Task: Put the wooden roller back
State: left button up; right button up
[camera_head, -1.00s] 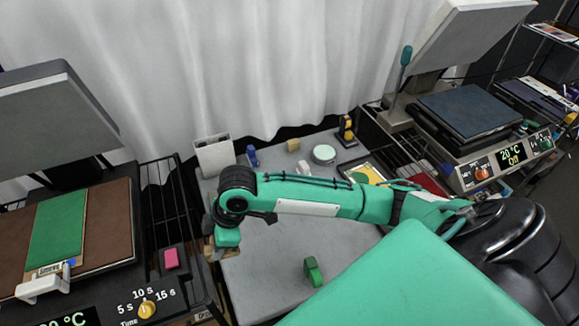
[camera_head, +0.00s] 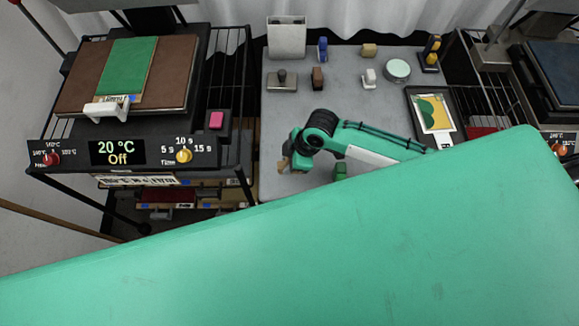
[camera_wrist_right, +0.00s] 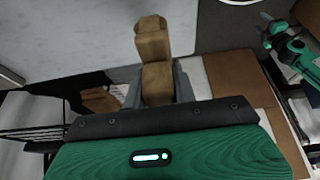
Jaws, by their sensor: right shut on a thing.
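My right gripper (camera_head: 287,161) is over the left edge of the grey table in the head view. In the right wrist view its two grey fingers (camera_wrist_right: 158,82) are shut around a tan wooden piece (camera_wrist_right: 153,42), which I take for the wooden roller. The piece sticks out past the fingertips. In the head view only a small brown bit of it (camera_head: 282,166) shows below the gripper. My left gripper is in neither view.
A heat press (camera_head: 80,75) stands left on a black rack.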

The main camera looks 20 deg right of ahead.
jog(key=shift+f, duration=0.9)
notch_tip(320, 180, down, 3)
jog(key=shift+f+p, duration=0.1)
jog(key=shift+p, duration=0.3)
jog(key=shift+f, duration=0.4)
jog(key=o, duration=1)
jog(key=shift+f, duration=0.1)
jog(key=shift+o, duration=0.2)
jog(key=b+v, duration=0.2)
jog(key=v, duration=1)
